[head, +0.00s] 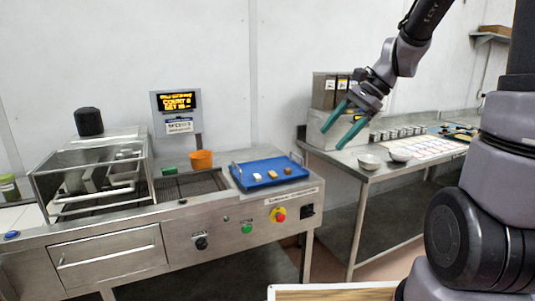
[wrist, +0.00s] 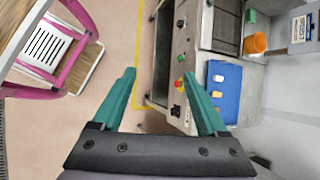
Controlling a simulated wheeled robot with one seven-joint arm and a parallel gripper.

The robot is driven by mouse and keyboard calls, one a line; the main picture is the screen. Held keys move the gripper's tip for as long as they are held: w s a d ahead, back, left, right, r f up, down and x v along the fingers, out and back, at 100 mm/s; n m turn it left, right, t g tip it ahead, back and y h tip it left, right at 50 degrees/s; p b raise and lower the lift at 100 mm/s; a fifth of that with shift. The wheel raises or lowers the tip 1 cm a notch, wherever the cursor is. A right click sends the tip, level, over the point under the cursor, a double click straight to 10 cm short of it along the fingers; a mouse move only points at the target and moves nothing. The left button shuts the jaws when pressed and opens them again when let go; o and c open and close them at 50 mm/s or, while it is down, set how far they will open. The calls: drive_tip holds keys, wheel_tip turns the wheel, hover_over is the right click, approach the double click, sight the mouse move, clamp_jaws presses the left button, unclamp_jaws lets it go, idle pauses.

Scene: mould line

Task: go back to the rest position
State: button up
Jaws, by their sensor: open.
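My gripper (head: 345,124) is raised in the air near the gap between the steel machine and the side bench in the head view. Its two green fingers stand apart with nothing between them. The wrist view shows the same open fingers (wrist: 165,100) over bare floor and the machine's edge. My arm comes down from the upper right of the head view.
The machine (head: 150,229) carries a blue tray (head: 262,184) with several small pieces, an orange cup (head: 201,160) and a lit display (head: 178,101). The steel bench (head: 380,180) holds bowls (head: 369,161) and binders. A pink-framed chair (wrist: 55,50) shows in the wrist view.

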drive_tip(key=s+d+r+n+t+h, duration=0.5)
drive_tip(key=s+d+r+n+t, duration=0.1)
drive_tip(key=s+r, duration=0.4)
drive_tip(key=shift+s+d+n, duration=0.65)
drive_tip(key=shift+s+n, duration=0.2)
drive_tip(key=shift+n, duration=0.25)
